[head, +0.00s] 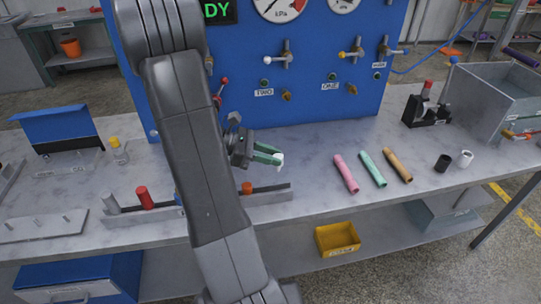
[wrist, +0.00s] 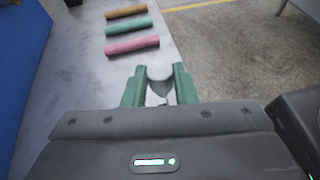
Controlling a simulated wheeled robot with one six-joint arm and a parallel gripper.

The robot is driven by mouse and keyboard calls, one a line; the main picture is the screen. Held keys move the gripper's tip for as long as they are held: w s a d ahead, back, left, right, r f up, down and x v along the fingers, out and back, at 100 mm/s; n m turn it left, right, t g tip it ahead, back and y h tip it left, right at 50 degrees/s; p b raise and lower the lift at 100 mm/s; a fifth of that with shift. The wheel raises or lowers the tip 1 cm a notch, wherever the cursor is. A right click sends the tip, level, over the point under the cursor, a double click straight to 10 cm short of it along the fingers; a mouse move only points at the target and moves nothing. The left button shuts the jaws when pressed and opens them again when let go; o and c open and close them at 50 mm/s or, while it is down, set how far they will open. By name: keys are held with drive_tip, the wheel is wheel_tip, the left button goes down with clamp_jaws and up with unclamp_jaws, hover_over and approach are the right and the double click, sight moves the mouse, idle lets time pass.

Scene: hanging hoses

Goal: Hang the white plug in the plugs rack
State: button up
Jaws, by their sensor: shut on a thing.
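My gripper (head: 271,156) has green fingers and is shut on the white plug (head: 280,162), holding it above the bench beside the blue panel. In the wrist view, the plug's round white end (wrist: 160,72) sits between the green fingertips (wrist: 159,90); its lower part narrows toward the gripper.
Pink (head: 345,173), green (head: 373,169) and tan (head: 397,165) tubes lie right of my gripper. The blue panel (head: 320,105) with valves rises behind. A grey bin (head: 490,115) stands at right.

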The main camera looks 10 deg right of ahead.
idle(0.3)
drive_tip(key=shift+f+b, duration=1.85)
drive_tip(key=shift+f, duration=1)
drive_tip(key=shift+f+b, duration=0.5)
drive_tip(key=shift+f, duration=0.7)
drive_tip(key=shift+r, duration=0.15)
drive_tip(key=shift+r+p, duration=0.75)
drive_tip(key=shift+p, duration=0.05)
idle(1.2)
drive_tip(key=shift+f+b, duration=0.4)
drive_tip(key=shift+f, duration=0.45)
drive_tip(key=o, duration=1)
drive_tip(key=shift+o, duration=0.2)
